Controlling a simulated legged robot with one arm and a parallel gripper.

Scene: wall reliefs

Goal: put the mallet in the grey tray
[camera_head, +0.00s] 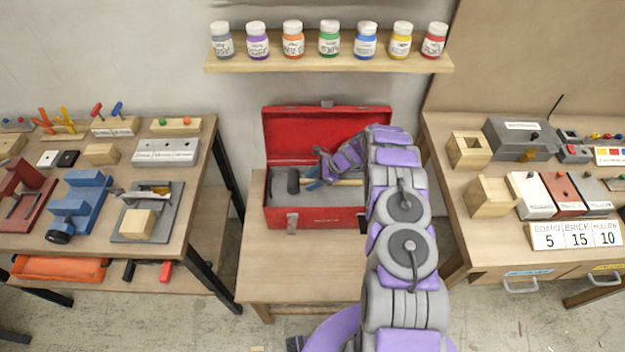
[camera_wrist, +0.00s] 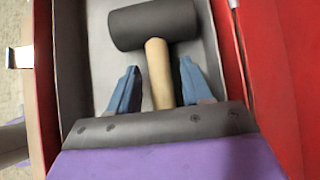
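The mallet (camera_head: 293,181) has a dark cylindrical head and a pale wooden handle. It lies inside the open red toolbox (camera_head: 318,218), over its grey interior (camera_wrist: 100,68). In the wrist view the mallet (camera_wrist: 155,25) has its head beyond my fingertips. My gripper (camera_wrist: 159,66) is open, with one blue finger on each side of the handle and a gap on both sides. My gripper (camera_head: 313,178) also shows over the toolbox in the head view. The handle's lower end is hidden by the gripper body in the wrist view. I cannot tell which grey surface is the named tray.
The toolbox stands on a low wooden table (camera_head: 290,262), with its red lid (camera_head: 285,128) raised behind. A left table (camera_head: 100,228) and right table (camera_head: 495,235) hold blocks and fixtures. A shelf (camera_head: 330,64) with several paint jars hangs above. The low table's front is clear.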

